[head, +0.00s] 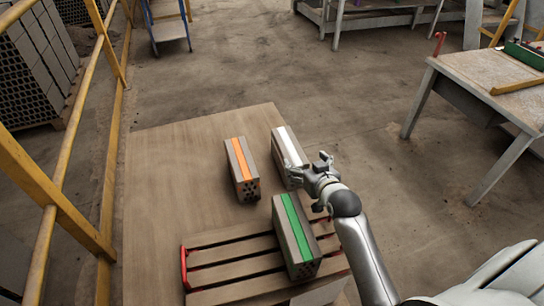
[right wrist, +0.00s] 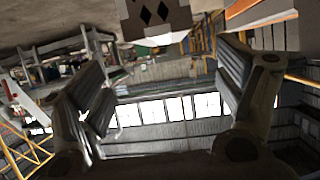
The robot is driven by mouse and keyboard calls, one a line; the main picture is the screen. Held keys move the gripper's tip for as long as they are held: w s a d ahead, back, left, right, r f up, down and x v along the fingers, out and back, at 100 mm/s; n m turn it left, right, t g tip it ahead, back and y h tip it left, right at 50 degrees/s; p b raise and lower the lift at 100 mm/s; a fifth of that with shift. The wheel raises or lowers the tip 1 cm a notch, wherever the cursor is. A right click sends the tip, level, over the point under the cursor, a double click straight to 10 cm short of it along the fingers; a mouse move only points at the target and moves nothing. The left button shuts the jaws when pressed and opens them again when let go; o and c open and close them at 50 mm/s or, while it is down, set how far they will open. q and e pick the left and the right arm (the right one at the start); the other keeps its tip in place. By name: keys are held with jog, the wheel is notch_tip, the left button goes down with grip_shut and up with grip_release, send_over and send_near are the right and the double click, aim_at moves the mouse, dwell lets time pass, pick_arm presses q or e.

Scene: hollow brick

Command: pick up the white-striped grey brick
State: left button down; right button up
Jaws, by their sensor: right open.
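The white-striped grey brick (head: 283,143) lies on the wooden board, its long side running away from me. In the right wrist view its holed end (right wrist: 155,20) shows at the top edge, cut off by the frame. My right gripper (head: 307,165) is at the near right end of this brick in the head view, with its fingers spread. In the right wrist view the two fingers (right wrist: 168,78) stand wide apart with nothing between them. I cannot tell whether a finger touches the brick. My left gripper is in neither view.
An orange-striped brick (head: 243,169) lies left of the white-striped one. A green-striped brick (head: 297,237) lies nearer, on a slatted pallet (head: 232,263). A yellow railing (head: 69,215) runs along the left. A workbench (head: 478,94) stands right. The board's (head: 165,190) left part is clear.

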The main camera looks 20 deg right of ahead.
aim_at(292, 152)
jog(key=b+x, duration=0.1)
jog(key=x, duration=0.3)
jog(key=shift+w+d+f, duration=0.1)
jog(key=shift+w+f, duration=0.05)
jog(key=shift+w, duration=0.2)
jog(key=b+x, duration=0.1)
jog(key=x, duration=0.3)
jog(key=shift+w, duration=0.15)
jog(key=shift+w+f, duration=0.1)
jog(key=shift+w, duration=0.55)
jog(key=shift+s+f, duration=0.1)
grip_shut()
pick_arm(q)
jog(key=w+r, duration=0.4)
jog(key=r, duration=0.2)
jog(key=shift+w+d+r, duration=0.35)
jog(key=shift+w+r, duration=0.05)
